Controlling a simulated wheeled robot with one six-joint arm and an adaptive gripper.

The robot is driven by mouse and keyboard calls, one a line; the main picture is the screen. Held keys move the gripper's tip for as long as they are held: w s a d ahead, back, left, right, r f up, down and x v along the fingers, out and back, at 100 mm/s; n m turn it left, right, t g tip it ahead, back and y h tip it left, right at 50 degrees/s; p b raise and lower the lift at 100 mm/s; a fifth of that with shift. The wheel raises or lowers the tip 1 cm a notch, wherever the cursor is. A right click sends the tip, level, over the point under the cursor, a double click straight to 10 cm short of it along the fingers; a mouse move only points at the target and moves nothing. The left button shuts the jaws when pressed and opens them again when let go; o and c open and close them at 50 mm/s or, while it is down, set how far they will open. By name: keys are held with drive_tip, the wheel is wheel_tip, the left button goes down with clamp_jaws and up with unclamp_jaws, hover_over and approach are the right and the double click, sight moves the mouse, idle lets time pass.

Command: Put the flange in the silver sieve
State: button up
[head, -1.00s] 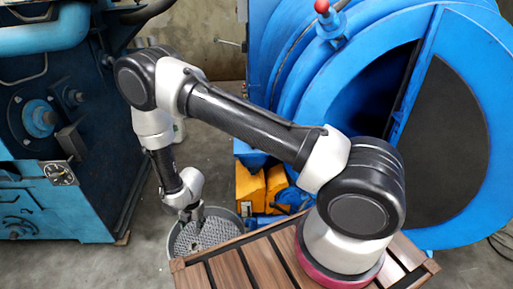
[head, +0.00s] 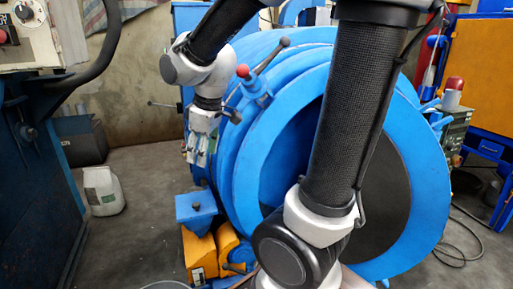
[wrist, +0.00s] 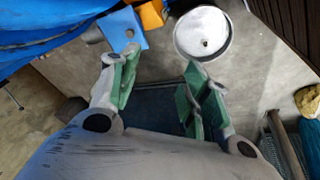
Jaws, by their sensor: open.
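The silver sieve (wrist: 188,45) shows in the wrist view as a pale round pan ahead of my gripper. In the head view only its rim (head: 166,285) shows at the bottom edge. A small dark spot lies inside the sieve in the wrist view; it may be the flange, but it is too small to be sure. My gripper (wrist: 162,60) is open, with green pads apart and nothing between them. In the head view my gripper (head: 198,158) hangs high in front of the blue drum, well above and apart from the sieve.
The large blue drum machine (head: 413,190) fills the middle and right. Yellow blocks (head: 199,257) and a blue block (head: 196,208) stand below my gripper. A white jug (head: 103,191) stands on the floor at left. Floor between jug and blocks is clear.

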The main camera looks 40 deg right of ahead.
drive_tip(key=s+d+r+m, duration=0.2)
drive_tip(key=s+d+m, duration=0.1)
drive_tip(key=s, duration=0.4)
drive_tip(key=s+d+r+m, duration=0.2)
drive_tip(key=s+m, duration=0.2)
drive_tip(key=s, duration=0.4)
drive_tip(key=shift+s+d+r+t, duration=0.25)
drive_tip(key=shift+s+d+t, duration=0.05)
drive_tip(key=shift+d, duration=0.1)
